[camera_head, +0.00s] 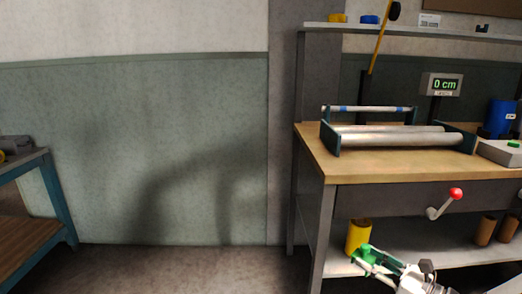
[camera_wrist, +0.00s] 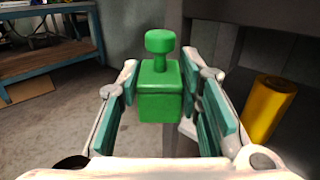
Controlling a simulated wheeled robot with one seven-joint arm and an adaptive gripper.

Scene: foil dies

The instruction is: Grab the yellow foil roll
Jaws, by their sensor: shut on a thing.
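The yellow foil roll (camera_head: 357,237) stands upright on the lower shelf of the workbench, near its left end. In the wrist view the yellow roll (camera_wrist: 264,108) is at the right, outside my fingers and apart from them. My gripper (camera_head: 372,258) is low in front of the bench, beside the roll in the head view. In the wrist view my gripper (camera_wrist: 165,100) is shut on a green block with a round knob on top (camera_wrist: 160,90). The green block partly hides the bench leg behind it.
Brown rolls (camera_head: 485,230) stand farther right on the lower shelf (camera_head: 435,252). A crank with a red knob (camera_head: 456,194) sticks out from the bench front. Metal rollers (camera_head: 400,138) lie on the bench top. A blue-framed table (camera_head: 68,205) is at the left; the floor between is clear.

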